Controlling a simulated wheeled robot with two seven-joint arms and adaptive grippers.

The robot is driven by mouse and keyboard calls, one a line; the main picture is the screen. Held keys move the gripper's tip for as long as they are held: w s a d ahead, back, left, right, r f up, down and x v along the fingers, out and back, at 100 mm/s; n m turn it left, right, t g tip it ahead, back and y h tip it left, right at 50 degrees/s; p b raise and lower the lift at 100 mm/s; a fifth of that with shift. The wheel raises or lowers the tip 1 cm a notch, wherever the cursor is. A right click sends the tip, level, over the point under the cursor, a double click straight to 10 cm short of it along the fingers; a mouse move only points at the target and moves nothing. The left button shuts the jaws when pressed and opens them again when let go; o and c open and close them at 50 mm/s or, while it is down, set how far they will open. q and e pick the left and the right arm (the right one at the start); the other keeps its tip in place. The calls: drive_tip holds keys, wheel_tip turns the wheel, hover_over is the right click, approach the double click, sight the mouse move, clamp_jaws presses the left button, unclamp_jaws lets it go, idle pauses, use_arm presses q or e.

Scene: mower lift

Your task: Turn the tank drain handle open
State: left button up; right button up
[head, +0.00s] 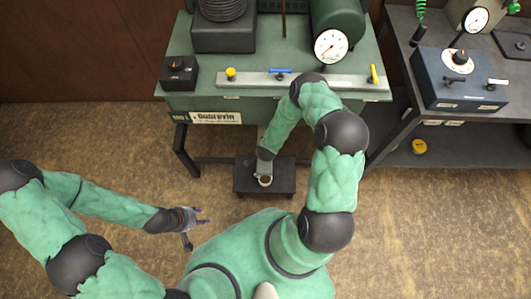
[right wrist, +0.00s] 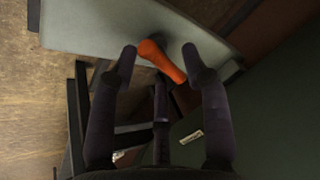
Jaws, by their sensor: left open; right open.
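The orange-red drain handle (right wrist: 165,62) shows in the right wrist view, below a pale grey bar. My right gripper (right wrist: 159,52) is open, with its dark fingers spread on either side of the handle. The wrist view does not show clearly whether a finger touches it. In the head view my right arm reaches to the front of the green bench, and the handle and the right fingers cannot be made out there. My left gripper (head: 198,223) is open and empty over the floor, well away from the bench.
The green bench (head: 205,103) carries a gauge (head: 330,46) and a strip with yellow and blue handles. A black low stand (head: 283,178) sits on the floor below its front edge. A dark side bench (head: 395,60) holds a blue box (head: 455,88). The floor at left is clear.

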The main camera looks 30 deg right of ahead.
drive_tip(key=shift+w+d+f, duration=0.1)
drive_tip(key=shift+w+f, duration=0.05)
drive_tip(key=shift+f, duration=0.15)
drive_tip(key=shift+c, duration=0.3)
clamp_jaws()
drive_tip(key=shift+d+n+y, duration=0.15)
drive_tip(key=shift+n+y, duration=0.25)
drive_tip(key=shift+n, duration=0.6)
drive_tip(key=shift+n+t+y+b, duration=0.35)
drive_tip(key=shift+n+y, duration=0.25)
drive_tip(key=shift+n, duration=0.7)
